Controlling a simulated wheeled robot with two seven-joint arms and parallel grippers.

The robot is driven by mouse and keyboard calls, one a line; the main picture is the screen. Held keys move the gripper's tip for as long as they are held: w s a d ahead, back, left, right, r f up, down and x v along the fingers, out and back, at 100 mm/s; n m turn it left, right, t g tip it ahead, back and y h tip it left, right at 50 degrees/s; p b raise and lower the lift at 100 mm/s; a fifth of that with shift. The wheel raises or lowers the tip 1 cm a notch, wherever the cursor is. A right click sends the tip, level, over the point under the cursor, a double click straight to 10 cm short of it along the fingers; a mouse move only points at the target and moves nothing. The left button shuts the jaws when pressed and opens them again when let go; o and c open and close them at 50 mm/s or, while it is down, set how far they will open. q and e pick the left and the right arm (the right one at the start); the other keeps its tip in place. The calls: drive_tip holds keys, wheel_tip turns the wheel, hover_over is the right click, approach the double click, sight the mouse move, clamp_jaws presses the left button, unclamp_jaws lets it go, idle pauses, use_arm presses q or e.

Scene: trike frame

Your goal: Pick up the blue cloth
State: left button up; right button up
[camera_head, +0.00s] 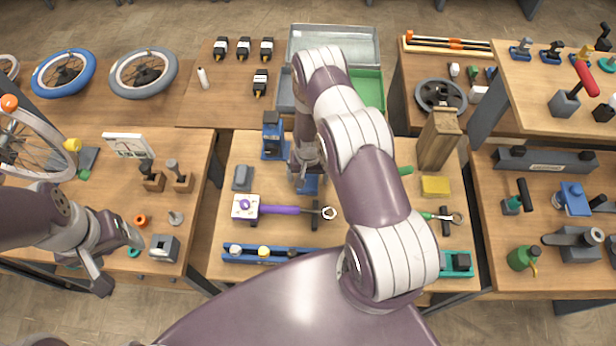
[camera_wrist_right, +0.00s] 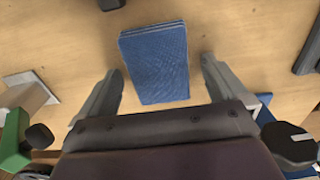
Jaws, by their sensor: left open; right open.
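The blue cloth (camera_wrist_right: 155,62) lies folded flat on the wooden table in the right wrist view. In the head view a part of the blue cloth (camera_head: 309,184) shows just below my right gripper (camera_head: 306,178). In the right wrist view my right gripper (camera_wrist_right: 160,85) is open, with one finger on each side of the cloth and a gap to each. Nothing is held between the fingers. My left gripper (camera_head: 118,262) is open and empty over the left table, far from the cloth.
A purple-handled tool (camera_head: 280,209) and a black holder (camera_head: 314,215) are near the cloth. A blue device (camera_head: 272,137) stands behind it. A wooden block (camera_head: 437,140) and a yellow sponge (camera_head: 435,186) are to the right. A blue rail (camera_head: 285,255) lies in front.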

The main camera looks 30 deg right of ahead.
sight(308, 177)
drive_tip(key=c, duration=1.1)
drive_tip(key=shift+c, duration=0.2)
drive_tip(key=shift+r, duration=0.1)
wheel_tip(308, 177, up, 10)
drive_tip(key=b, duration=0.2)
drive_tip(key=shift+b, duration=0.4)
